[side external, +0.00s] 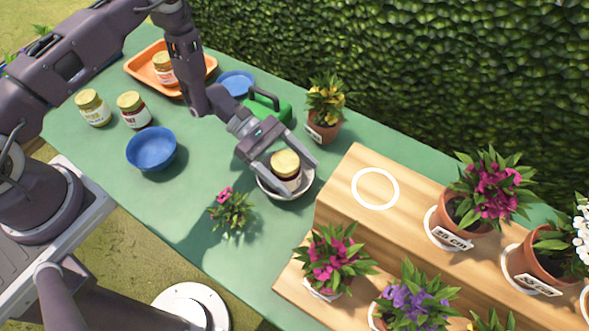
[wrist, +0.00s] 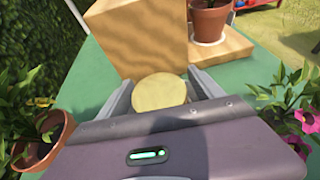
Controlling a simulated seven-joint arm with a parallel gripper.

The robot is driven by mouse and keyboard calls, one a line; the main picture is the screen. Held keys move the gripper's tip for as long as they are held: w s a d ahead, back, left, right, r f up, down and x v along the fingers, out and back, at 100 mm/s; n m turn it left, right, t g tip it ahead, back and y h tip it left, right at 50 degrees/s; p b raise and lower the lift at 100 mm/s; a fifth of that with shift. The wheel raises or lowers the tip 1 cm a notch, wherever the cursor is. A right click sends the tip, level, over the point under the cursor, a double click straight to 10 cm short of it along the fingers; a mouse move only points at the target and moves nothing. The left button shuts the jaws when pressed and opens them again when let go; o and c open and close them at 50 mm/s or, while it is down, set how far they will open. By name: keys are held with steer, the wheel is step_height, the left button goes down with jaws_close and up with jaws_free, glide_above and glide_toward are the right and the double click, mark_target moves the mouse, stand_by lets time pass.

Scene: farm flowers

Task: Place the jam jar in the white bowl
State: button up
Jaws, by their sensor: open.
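A jam jar (side external: 285,168) with a gold lid and dark red contents stands in the white bowl (side external: 301,191) on the green table. My gripper (side external: 287,172) is over the bowl, its open fingers on either side of the jar. In the wrist view the jar's lid (wrist: 160,90) shows between the two fingers of my gripper (wrist: 162,88). Most of the bowl's inside is hidden by the jar and fingers.
A stepped wooden stand (side external: 345,205) with several potted flowers is just right of the bowl. A yellow-flower pot (side external: 322,129) is behind it. A small pink plant (side external: 231,213), a blue bowl (side external: 152,150), two jars (side external: 133,111) and an orange tray (side external: 143,65) are to the left.

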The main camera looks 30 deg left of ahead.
steer(key=s+v, duration=0.1)
steer(key=v, duration=1.1)
steer(key=s+r+m+g+y, duration=0.1)
steer(key=s+r+m+y, duration=0.3)
steer(key=r, duration=0.6)
steer(key=s+r+m+y, duration=0.25)
steer(key=r+m, duration=0.35)
steer(key=r, duration=0.4)
steer(key=s+a+r+m+t+y, duration=0.3)
steer(key=s+r, duration=0.1)
steer(key=s, duration=0.2)
steer(key=s+a+r+m+t+y, duration=0.4)
steer(key=s+r, duration=0.1)
steer(key=s, duration=0.2)
steer(key=shift+s+a+t, duration=0.25)
steer(key=shift+a+t, duration=0.05)
